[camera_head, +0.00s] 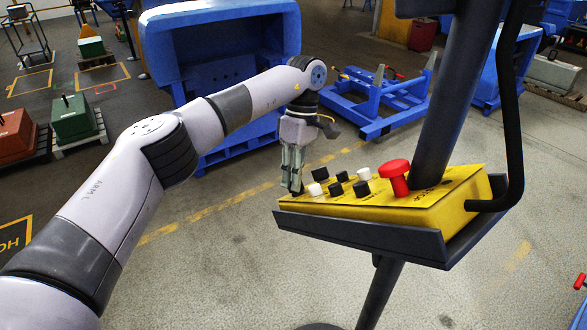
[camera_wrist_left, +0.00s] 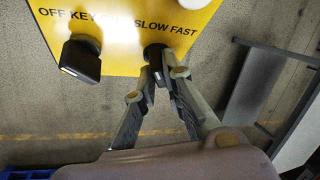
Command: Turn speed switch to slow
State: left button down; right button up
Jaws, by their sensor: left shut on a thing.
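A yellow control panel (camera_head: 436,202) sits in a dark tray on a post. It also shows in the left wrist view (camera_wrist_left: 120,28), with the printed words OFF, KEY, SLOW and FAST. The black speed switch (camera_wrist_left: 153,49) sits below SLOW and FAST. My left gripper (camera_head: 296,186) reaches down to the panel's left end. In the left wrist view its fingers (camera_wrist_left: 161,74) are shut on the speed switch and partly cover it. Which way the switch points cannot be told. My right gripper is not in view.
A red mushroom button (camera_head: 395,175) and several black and white buttons stand on the panel. A dark post (camera_head: 446,90) rises behind it.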

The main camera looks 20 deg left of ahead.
pick_arm(q)
jog(key=shift+s+d+f+n+g+p, duration=0.1)
jog(key=shift+f+n+g+p, duration=0.4)
jog(key=shift+n, duration=0.4)
jog(key=c, duration=1.7)
grip_release()
jog(key=shift+s+r, duration=0.1)
jog(key=shift+w, duration=0.2)
jog(key=shift+r, duration=0.15)
jog(key=shift+r, duration=4.95)
